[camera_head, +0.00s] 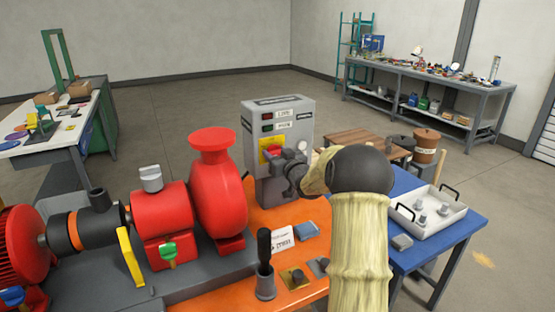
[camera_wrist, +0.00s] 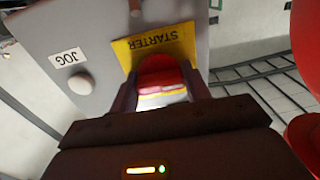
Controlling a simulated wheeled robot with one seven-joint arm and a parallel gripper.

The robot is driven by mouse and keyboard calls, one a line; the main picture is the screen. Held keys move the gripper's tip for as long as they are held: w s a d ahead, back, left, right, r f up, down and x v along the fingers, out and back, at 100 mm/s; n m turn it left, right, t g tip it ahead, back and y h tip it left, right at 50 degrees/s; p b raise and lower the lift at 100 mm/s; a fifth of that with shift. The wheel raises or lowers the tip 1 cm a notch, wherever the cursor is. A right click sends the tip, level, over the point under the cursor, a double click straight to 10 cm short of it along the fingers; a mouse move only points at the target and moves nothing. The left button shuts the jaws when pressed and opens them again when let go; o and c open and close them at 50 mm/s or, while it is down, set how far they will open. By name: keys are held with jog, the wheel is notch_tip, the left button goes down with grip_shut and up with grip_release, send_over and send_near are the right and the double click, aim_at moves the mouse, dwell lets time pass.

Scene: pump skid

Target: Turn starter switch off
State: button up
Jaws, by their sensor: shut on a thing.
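The grey starter box (camera_head: 290,117) stands upright behind the red pump. Its yellow STARTER plate (camera_head: 264,143) carries the red starter switch (camera_head: 272,152). In the wrist view the plate (camera_wrist: 172,42) reads upside down, and the red switch knob (camera_wrist: 160,70) lies between my two fingers. My gripper (camera_head: 284,162) is at the front of the box, shut on the red switch. In the head view my gripper and wrist partly hide the lower front of the box. The knob's exact angle is hard to tell.
A white JOG button (camera_wrist: 80,84) sits beside the plate. The red pump casing (camera_head: 215,185) stands close to the left of my gripper. A black-handled tool (camera_head: 264,262) stands upright on the orange base. A blue table (camera_head: 440,248) with a white tray (camera_head: 450,222) is at right.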

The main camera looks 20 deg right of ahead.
jog(key=shift+f, duration=0.4)
jog(key=o, duration=1)
jog(key=shift+c, duration=0.2)
jog(key=shift+r, duration=0.2)
jog(key=shift+s, duration=0.1)
jog(key=s+b, duration=0.2)
jog(key=s, duration=1.5)
jog(key=shift+s+d, duration=0.15)
jog(key=shift+d, duration=0.15)
